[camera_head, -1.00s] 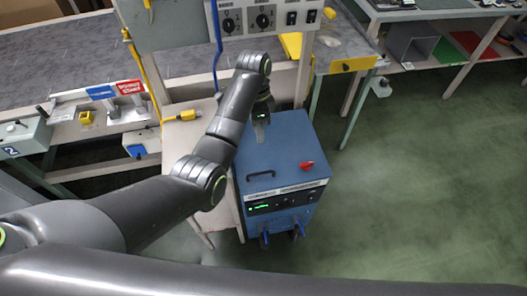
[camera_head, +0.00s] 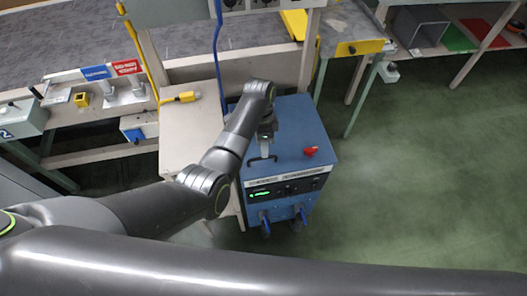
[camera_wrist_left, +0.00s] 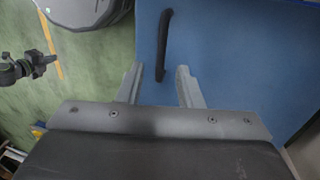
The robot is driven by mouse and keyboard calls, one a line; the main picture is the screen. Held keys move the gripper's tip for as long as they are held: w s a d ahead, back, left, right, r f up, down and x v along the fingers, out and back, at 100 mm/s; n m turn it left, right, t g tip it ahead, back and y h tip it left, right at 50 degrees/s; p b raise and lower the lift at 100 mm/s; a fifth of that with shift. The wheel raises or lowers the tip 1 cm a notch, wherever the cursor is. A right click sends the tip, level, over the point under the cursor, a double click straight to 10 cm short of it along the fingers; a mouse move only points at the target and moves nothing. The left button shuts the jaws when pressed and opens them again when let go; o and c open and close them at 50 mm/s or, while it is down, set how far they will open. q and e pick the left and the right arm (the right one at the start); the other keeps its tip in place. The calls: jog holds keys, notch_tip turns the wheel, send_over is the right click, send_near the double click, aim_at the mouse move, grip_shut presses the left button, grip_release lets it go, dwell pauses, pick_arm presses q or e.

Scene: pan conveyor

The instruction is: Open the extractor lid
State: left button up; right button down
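The extractor (camera_head: 318,190) is a blue box with a flat blue lid (camera_head: 295,125) on top, which lies shut. A black bar handle (camera_head: 252,160) sits on the lid near its front edge; it also shows in the wrist view (camera_wrist_left: 163,45). My left gripper (camera_head: 265,146) is above the lid, at the handle, and partly hides it in the head view. In the wrist view my left gripper (camera_wrist_left: 161,78) has its two fingers apart and empty. My right gripper is not clearly seen.
A red knob (camera_head: 311,151) stands on the lid to the right. A beige bench (camera_head: 180,145) adjoins the box on the left, with a yellow connector (camera_head: 187,97) on it. A blue cable (camera_head: 217,60) hangs behind. Green floor (camera_head: 400,190) is clear on the right.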

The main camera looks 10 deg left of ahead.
pick_arm(q)
jog(key=shift+s+d+f, duration=0.1)
jog(key=shift+s+f, duration=0.05)
jog(key=shift+f, duration=0.65)
jog(key=shift+s+f, duration=0.15)
jog(key=shift+f, duration=0.65)
grip_shut()
